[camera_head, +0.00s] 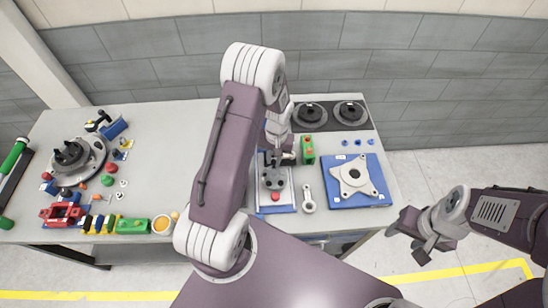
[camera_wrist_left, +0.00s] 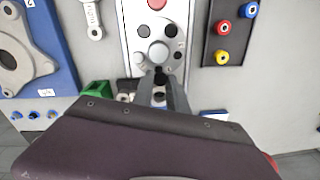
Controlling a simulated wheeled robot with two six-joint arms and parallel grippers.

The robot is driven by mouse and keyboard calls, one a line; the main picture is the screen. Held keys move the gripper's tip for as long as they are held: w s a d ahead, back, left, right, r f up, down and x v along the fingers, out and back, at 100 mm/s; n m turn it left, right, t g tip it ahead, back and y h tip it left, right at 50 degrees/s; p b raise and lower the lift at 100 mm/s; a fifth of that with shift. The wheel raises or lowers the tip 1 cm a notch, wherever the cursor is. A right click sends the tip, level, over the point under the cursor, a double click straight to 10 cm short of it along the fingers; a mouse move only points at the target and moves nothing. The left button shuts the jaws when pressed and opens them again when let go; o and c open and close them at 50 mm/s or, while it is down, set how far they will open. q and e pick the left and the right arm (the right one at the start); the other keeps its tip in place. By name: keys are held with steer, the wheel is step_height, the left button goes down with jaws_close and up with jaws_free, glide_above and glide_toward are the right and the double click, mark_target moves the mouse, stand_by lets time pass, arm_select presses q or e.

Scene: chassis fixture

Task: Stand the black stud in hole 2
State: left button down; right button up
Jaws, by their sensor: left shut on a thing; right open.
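My left gripper (camera_head: 278,156) is over the far part of the pale chassis fixture (camera_head: 287,207). In the left wrist view the left gripper (camera_wrist_left: 161,84) is shut on a small black stud (camera_wrist_left: 159,74), whose lower end is hard to make out. The fixture plate (camera_wrist_left: 130,40) beneath shows dark round holes or caps, grey round parts and a red knob (camera_wrist_left: 157,4). Hole numbers are not legible, so I cannot tell which is hole 2, nor whether the stud touches the plate. My right gripper (camera_head: 428,240) is open and empty, off the table's right side.
A dark tray (camera_wrist_left: 211,48) with red, blue and yellow studs lies beside the fixture. A green block (camera_head: 308,149), a wrench (camera_head: 309,199) and a blue plate with a grey flange (camera_head: 335,197) are right of it. Many parts crowd the table's left; my left arm hides the middle.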

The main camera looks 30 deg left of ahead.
mark_target(274, 161)
arm_select(q)
steer(key=shift+w+f+b, duration=0.1)
steer(key=shift+f+b, duration=0.2)
steer(key=shift+f, duration=0.3)
steer(key=shift+f+b, duration=0.45)
steer(key=shift+f, duration=0.2)
steer(key=shift+f+b, duration=0.35)
steer(key=shift+b, duration=0.05)
steer(key=c, duration=1.7)
jaws_free()
steer(key=shift+o, duration=0.3)
steer(key=shift+r, duration=0.15)
